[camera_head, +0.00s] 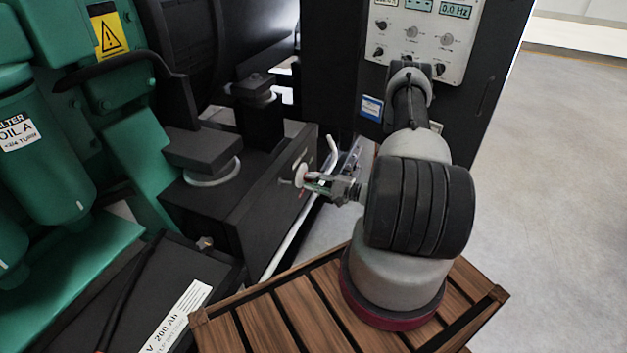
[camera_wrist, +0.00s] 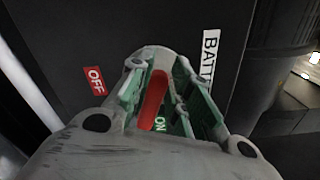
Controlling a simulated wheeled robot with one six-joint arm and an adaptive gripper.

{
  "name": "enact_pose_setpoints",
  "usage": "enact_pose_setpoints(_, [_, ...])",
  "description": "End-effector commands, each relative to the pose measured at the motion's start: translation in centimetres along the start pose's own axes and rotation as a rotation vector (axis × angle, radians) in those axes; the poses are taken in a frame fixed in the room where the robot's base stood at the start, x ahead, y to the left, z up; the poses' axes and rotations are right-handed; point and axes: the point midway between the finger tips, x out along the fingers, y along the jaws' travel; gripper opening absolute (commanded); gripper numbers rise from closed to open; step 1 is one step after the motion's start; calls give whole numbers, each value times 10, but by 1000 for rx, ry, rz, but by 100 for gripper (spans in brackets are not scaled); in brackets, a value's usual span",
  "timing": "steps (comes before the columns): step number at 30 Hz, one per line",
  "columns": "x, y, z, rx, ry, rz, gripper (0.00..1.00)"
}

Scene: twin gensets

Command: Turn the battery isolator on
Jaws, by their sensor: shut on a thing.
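The battery isolator's red handle (camera_wrist: 153,100) lies between my gripper's two green-padded fingers in the wrist view. My gripper (camera_wrist: 158,78) is shut on this handle. The handle's lower end is beside the green ON label (camera_wrist: 160,124), which is partly covered by a finger. The red OFF label (camera_wrist: 95,80) is in plain view to the left of the gripper. In the head view, my gripper (camera_head: 312,182) reaches left to the side face of a black box (camera_head: 262,205), where a pale round part (camera_head: 300,175) shows at the fingertips. The red handle is mostly hidden there.
A white label reading BATT (camera_wrist: 210,65) is right of the gripper. The green engine with its oil filter (camera_head: 40,150) and a battery (camera_head: 150,290) stand left. A control panel (camera_head: 420,35) is behind my arm. Open floor (camera_head: 560,180) lies right.

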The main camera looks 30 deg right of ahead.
Motion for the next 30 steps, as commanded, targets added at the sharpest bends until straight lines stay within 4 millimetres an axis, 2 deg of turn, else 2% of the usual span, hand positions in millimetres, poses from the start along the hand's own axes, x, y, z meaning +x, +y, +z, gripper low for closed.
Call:
enact_pose_setpoints(7, [-1,6,0,-190,0,2,0])
enact_pose_setpoints(15, [-1,9,-1,-324,0,2,0])
enact_pose_setpoints(30, [-1,11,-1,-383,0,3,0])
